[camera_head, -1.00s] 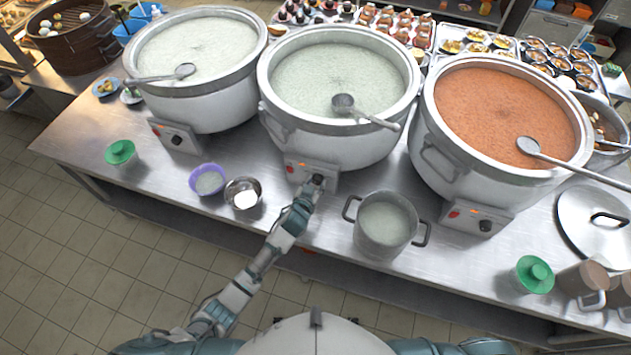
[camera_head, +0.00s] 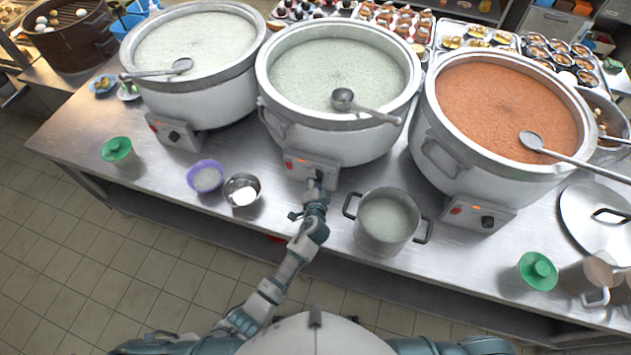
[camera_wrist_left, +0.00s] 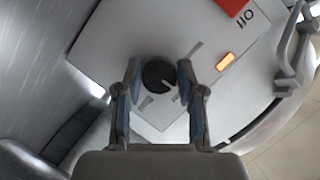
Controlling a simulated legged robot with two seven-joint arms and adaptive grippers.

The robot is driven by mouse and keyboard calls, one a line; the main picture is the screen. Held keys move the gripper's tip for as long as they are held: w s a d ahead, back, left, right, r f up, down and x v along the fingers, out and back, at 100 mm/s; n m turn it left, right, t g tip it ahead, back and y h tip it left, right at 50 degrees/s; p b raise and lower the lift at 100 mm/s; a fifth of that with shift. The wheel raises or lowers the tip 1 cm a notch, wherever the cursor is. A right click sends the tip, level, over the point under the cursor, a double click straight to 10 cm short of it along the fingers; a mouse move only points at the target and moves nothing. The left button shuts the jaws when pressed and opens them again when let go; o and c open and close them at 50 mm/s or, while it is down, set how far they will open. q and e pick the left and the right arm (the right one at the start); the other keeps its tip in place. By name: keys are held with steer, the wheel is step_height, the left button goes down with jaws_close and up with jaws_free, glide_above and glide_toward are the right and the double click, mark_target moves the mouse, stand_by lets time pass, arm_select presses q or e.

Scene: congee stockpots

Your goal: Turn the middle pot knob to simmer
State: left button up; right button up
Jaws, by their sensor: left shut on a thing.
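The middle pot (camera_head: 338,85) is a big white stockpot of pale congee with a ladle resting on its rim. Its control panel (camera_head: 300,168) faces me, with a red switch and a lit orange lamp. My left gripper (camera_head: 319,180) is at the right part of this panel and largely covers the knob. In the left wrist view the black round knob (camera_wrist_left: 158,75) has a pale pointer line and sits between the two fingers of my left gripper (camera_wrist_left: 159,80), which is shut on it. The lit orange lamp (camera_wrist_left: 225,61) is beside it. My right gripper is not in view.
A small steel pot (camera_head: 386,222) stands right of my left gripper. A steel bowl (camera_head: 242,190) and a purple bowl (camera_head: 205,177) stand to its left. The left pot (camera_head: 195,65) and the right pot of orange congee (camera_head: 507,115) flank the middle one.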

arm_select(q)
steer(key=shift+s+d+f+m, duration=0.1)
steer(key=shift+d+m, duration=0.05)
steer(key=shift+m, duration=0.25)
steer(key=o, duration=1.1)
steer(key=shift+o, duration=0.2)
steer(key=shift+d, duration=0.1)
steer(key=v, duration=1.2)
steer(key=shift+f, duration=0.15)
